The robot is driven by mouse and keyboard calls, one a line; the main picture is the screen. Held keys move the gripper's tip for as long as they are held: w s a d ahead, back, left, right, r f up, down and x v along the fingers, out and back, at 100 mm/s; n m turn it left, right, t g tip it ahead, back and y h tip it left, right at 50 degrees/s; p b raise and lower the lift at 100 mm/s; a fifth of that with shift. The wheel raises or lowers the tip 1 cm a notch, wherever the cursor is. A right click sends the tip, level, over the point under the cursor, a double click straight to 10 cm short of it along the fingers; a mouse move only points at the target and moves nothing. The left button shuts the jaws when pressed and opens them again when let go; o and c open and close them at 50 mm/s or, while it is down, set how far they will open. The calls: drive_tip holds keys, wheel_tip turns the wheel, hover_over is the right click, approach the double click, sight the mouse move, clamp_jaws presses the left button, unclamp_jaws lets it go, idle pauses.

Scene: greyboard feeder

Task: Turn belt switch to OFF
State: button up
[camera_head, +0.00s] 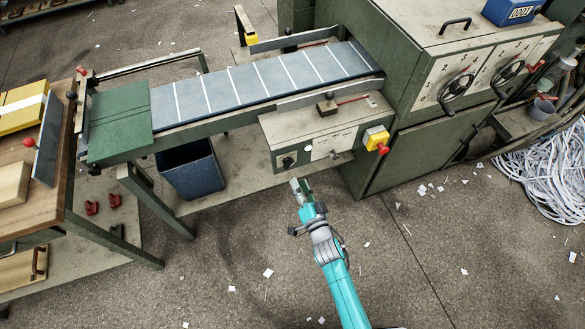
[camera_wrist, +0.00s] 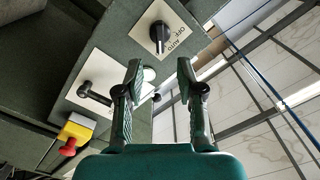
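The belt switch (camera_head: 288,161) is a black rotary knob on a pale plate, on the front of the green control box (camera_head: 311,125). In the wrist view the knob (camera_wrist: 158,34) is near the top centre, with OFF and AUTO lettering beside it. I cannot tell surely which mark it points to. My gripper (camera_head: 301,186) is just below and in front of the switch. In the wrist view its two fingers (camera_wrist: 160,72) are spread apart with nothing between them, and the knob lies beyond the tips, not touched.
A lever (camera_wrist: 97,92) on a pale plate sits beside the switch. A yellow box with a red button (camera_head: 377,140) is at the box's right end. The conveyor belt (camera_head: 260,82) runs behind. A blue bin (camera_head: 190,170) stands at left. Floor in front is open, with paper scraps.

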sight(291, 165)
drive_tip(key=x, duration=0.7)
clamp_jaws()
